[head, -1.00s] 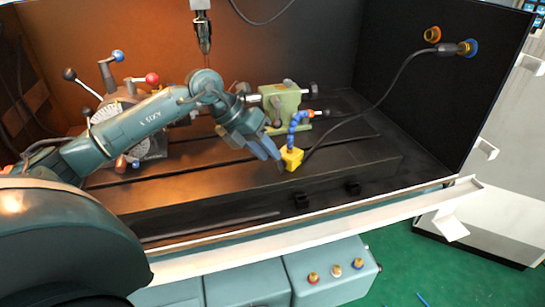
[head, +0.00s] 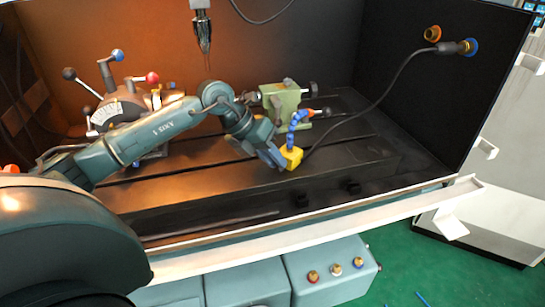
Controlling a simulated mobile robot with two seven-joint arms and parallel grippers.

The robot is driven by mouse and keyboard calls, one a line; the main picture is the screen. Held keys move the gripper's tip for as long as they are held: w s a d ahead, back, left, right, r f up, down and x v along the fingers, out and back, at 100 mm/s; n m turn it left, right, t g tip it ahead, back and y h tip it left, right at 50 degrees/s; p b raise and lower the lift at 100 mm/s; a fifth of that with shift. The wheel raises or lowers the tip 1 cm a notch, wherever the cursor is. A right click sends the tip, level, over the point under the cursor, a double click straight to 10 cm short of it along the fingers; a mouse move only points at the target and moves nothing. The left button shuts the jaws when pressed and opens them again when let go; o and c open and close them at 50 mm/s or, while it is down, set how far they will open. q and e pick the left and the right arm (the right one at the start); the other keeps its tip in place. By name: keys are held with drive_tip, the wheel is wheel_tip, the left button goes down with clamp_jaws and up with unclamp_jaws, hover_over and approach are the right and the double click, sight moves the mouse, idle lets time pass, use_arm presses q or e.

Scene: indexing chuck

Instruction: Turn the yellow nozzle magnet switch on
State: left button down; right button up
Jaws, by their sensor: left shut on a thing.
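The yellow nozzle magnet base (head: 292,158) sits on the dark slotted machine table. A blue segmented hose (head: 297,123) rises from it and ends in an orange tip. My left gripper (head: 281,158) is at the left side of the yellow base, its blue-grey fingers low and shut at it. The switch on the base is too small or hidden behind the fingers to make out. My right gripper is not in view.
A green tailstock (head: 283,102) stands just behind the hose. The indexing chuck (head: 120,112) with ball-ended levers is at the left. A spindle (head: 202,35) hangs above. A black cable (head: 385,95) runs from the base to the right wall.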

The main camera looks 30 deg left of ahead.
use_arm(q)
drive_tip(key=shift+r, duration=0.1)
drive_tip(key=shift+d+r+y+p, duration=0.25)
drive_tip(key=shift+y+p, duration=0.45)
drive_tip(key=shift+y, duration=0.3)
drive_tip(key=shift+d+f+m+y, duration=0.1)
drive_tip(key=shift+d+m+y, duration=0.15)
drive_tip(key=shift+y, duration=0.55)
drive_tip(key=shift+d+f+m+y, duration=0.15)
drive_tip(key=shift+m+y, duration=0.2)
drive_tip(key=shift+y, duration=0.45)
drive_tip(key=shift+r, duration=0.1)
drive_tip(key=c, duration=1.6)
unclamp_jaws()
drive_tip(key=shift+o, duration=0.2)
drive_tip(key=v, duration=1.3)
drive_tip(key=shift+d, duration=0.15)
